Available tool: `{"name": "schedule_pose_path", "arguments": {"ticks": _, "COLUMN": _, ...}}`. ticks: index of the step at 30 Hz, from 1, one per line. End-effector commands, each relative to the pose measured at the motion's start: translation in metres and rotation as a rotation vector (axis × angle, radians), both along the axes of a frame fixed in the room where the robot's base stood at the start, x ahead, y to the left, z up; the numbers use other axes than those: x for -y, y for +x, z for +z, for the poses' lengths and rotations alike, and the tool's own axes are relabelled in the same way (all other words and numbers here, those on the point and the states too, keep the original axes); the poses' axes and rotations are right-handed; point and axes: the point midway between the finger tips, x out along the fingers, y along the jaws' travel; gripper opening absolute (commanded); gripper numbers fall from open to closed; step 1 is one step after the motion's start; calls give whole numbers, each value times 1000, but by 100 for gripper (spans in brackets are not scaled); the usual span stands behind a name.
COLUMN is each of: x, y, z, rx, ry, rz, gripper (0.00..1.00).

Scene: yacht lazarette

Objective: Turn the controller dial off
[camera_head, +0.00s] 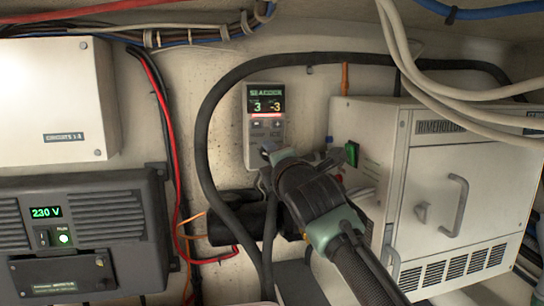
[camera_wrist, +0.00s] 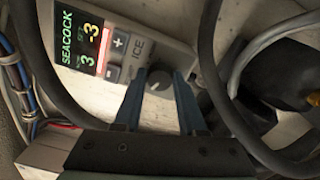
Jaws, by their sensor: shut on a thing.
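The controller (camera_head: 250,130) is a pale upright box on the back wall, with a dark display (camera_head: 266,100) headed SEACOCK showing a green 3 and a yellow -3. In the wrist view the controller (camera_wrist: 122,68) appears tilted, with plus and minus buttons beside the display. Its round grey dial (camera_wrist: 158,84) is at the controller's lower end. My gripper (camera_wrist: 159,77) has one finger on each side of the dial and is shut on it. In the head view my gripper (camera_head: 268,150) reaches the controller's lower part and hides the dial.
A dark 230 V inverter (camera_head: 80,235) and a white box (camera_head: 55,100) are at left. A black hose (camera_head: 205,130) loops around the controller.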

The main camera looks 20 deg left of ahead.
Motion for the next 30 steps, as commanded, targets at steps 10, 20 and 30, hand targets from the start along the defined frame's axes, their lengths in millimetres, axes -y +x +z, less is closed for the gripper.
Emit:
{"name": "schedule_pose_path", "arguments": {"ticks": 10, "x": 0, "y": 0, "z": -1, "rx": -1, "ry": -2, "rz": -1, "gripper": 70}}
{"name": "schedule_pose_path", "arguments": {"ticks": 20, "x": 3, "y": -3, "z": -1, "rx": -1, "ry": -1, "rz": 0, "gripper": 70}}
{"name": "schedule_pose_path", "arguments": {"ticks": 30, "x": 30, "y": -43, "z": -5, "rx": 2, "ry": -1, "rz": -2, "gripper": 70}}
